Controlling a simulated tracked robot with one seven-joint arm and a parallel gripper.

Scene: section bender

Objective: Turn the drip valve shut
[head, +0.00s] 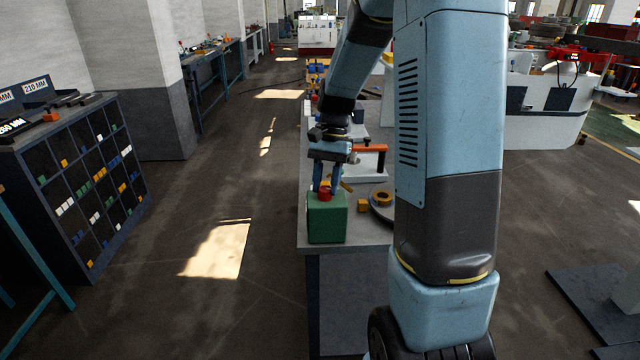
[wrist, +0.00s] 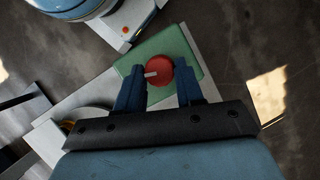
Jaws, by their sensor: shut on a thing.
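The drip valve is a round red knob (wrist: 160,71) with a pale pointer mark, on top of a green box (wrist: 182,42). In the wrist view the mark points left. In the head view the red knob (head: 324,195) sits on the green box (head: 327,222) at the near left corner of the bench. My gripper (wrist: 160,80) reaches down from above, with its two blue fingers on either side of the knob, shut on it. In the head view my gripper (head: 325,188) covers part of the knob.
The light bench top (head: 318,246) carries an orange-handled tool (head: 370,148), a round dark part with an orange ring (head: 382,199) and a small yellow block (head: 363,205) right of the box. A dark pigeonhole rack (head: 85,180) stands at left. The floor between is clear.

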